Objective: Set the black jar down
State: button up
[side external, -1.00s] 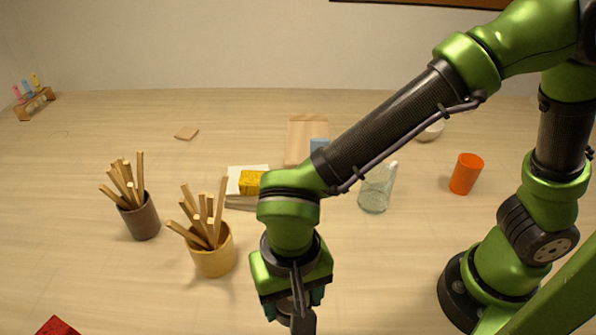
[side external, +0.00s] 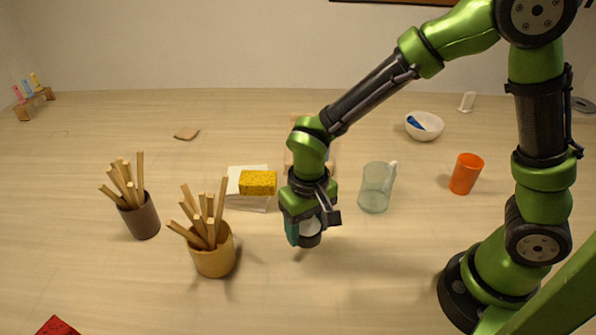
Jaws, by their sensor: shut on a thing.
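My gripper (side external: 309,228) points down near the middle of the table and is shut on the black jar (side external: 311,240). The jar shows only in part: a dark lower end with a pale patch above it, between the teal fingers. The rest is hidden by the gripper. The jar looks roughly upright, and I cannot tell for sure whether its base touches the table (side external: 330,295).
A glass mug (side external: 375,188) stands right of my gripper, with an orange cup (side external: 466,174) farther right. A yellow sponge (side external: 258,183) lies to the left. A tan pot of sticks (side external: 214,255) stands nearer left. The front middle is clear.

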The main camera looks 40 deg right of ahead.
aim_at(307, 252)
jog(key=shift+f, duration=2.25)
jog(key=shift+f, duration=0.15)
jog(key=o, duration=1.3)
jog(key=shift+c, duration=0.2)
